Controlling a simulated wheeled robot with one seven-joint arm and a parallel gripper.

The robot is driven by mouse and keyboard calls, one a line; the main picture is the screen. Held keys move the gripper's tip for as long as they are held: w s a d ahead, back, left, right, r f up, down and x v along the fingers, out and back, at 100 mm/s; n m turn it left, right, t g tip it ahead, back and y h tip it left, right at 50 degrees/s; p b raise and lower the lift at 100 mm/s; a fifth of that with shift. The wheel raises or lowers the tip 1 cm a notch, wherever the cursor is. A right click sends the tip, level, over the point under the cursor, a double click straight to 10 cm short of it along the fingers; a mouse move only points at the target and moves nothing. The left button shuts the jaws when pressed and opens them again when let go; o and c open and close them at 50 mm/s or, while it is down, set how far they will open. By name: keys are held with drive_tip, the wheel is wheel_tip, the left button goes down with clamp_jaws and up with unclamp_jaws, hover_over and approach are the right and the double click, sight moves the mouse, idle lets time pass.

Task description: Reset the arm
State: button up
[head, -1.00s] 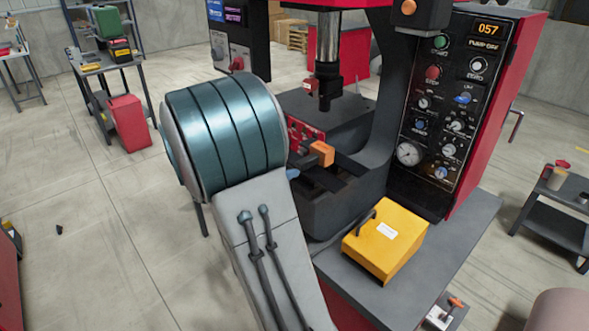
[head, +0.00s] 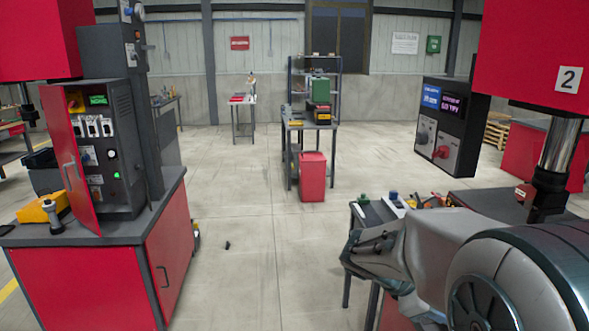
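My arm fills the lower right of the head view, with a large rounded grey and teal joint close to the camera. Its pale grey link reaches left to a narrower grey end, where my gripper (head: 370,253) seems to be, beside a small dark table. The fingers cannot be made out clearly, so I cannot tell whether they are open or shut. No held object can be made out.
A red cabinet (head: 95,285) with an open-doored control box (head: 118,150) stands at left. The press marked 2 (head: 535,60) and a hanging control panel (head: 440,128) are at right. A red bin (head: 313,177) stands mid-floor.

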drive_tip(key=s+a+f+m+t+y, duration=0.1)
drive_tip(key=s+a+m+t+y, duration=0.2)
drive_tip(key=s+a+m+y, duration=0.7)
drive_tip(key=s+a+m, duration=0.1)
drive_tip(key=a+m, duration=0.2)
drive_tip(key=a, duration=0.1)
drive_tip(key=shift+s+a+f+m+t+y, duration=0.15)
drive_tip(key=shift+s+a+m+t+y, duration=0.15)
drive_tip(key=shift+s+m+t, duration=0.1)
drive_tip(key=shift+c, duration=1.2)
drive_tip(key=shift+s, duration=0.1)
